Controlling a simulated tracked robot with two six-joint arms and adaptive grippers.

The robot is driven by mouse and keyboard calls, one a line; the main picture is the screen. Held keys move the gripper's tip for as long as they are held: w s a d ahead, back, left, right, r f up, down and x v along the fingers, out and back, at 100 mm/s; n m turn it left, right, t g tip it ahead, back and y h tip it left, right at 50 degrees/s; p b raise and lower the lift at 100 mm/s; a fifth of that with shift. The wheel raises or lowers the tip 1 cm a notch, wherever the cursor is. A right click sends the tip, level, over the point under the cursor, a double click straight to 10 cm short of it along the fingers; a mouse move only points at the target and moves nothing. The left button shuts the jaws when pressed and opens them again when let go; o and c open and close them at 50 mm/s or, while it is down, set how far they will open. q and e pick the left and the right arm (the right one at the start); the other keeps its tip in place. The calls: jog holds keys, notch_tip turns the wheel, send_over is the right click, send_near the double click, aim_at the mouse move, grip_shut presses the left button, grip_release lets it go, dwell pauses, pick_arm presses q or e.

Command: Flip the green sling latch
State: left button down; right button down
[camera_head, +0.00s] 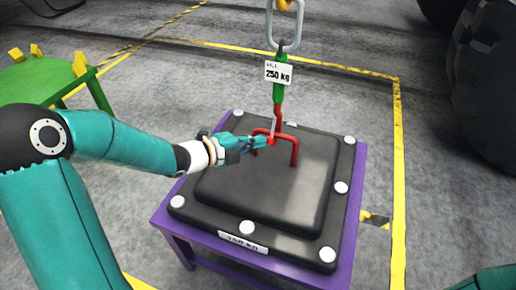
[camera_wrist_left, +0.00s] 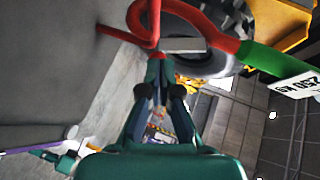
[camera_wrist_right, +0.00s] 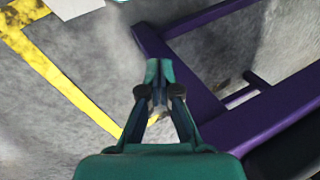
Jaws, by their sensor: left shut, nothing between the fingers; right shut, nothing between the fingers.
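The green sling (camera_head: 278,92) hangs from a metal link and carries a white 250 kg tag (camera_head: 278,72). Its red hook (camera_head: 278,118) is at the red handle (camera_head: 294,150) of the black casting (camera_head: 245,195). A thin grey strip, apparently the latch (camera_head: 273,127), shows at the hook; in the left wrist view a grey bar (camera_wrist_left: 184,45) spans it. My left gripper (camera_head: 266,141) is shut and empty, its tips close beside the hook and handle; contact is unclear. It also shows in the left wrist view (camera_wrist_left: 158,62). My right gripper (camera_wrist_right: 158,68) is shut and empty, over the floor near purple legs.
The casting rests on a purple stand (camera_head: 350,205). A green stand (camera_head: 45,80) with yellow posts is at the left. A large dark wheel (camera_head: 490,90) is at the right.

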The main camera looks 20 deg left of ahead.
pick_arm(q)
jog(key=shift+w+f+m+t+h+b, duration=0.35)
jog(key=shift+f+t+b, duration=0.3)
jog(key=shift+b, duration=1.9)
pick_arm(e)
notch_tip(320, 180, down, 7)
jog(key=shift+r, duration=0.15)
pick_arm(q)
jog(key=shift+r, duration=0.15)
jog(key=shift+s, duration=0.1)
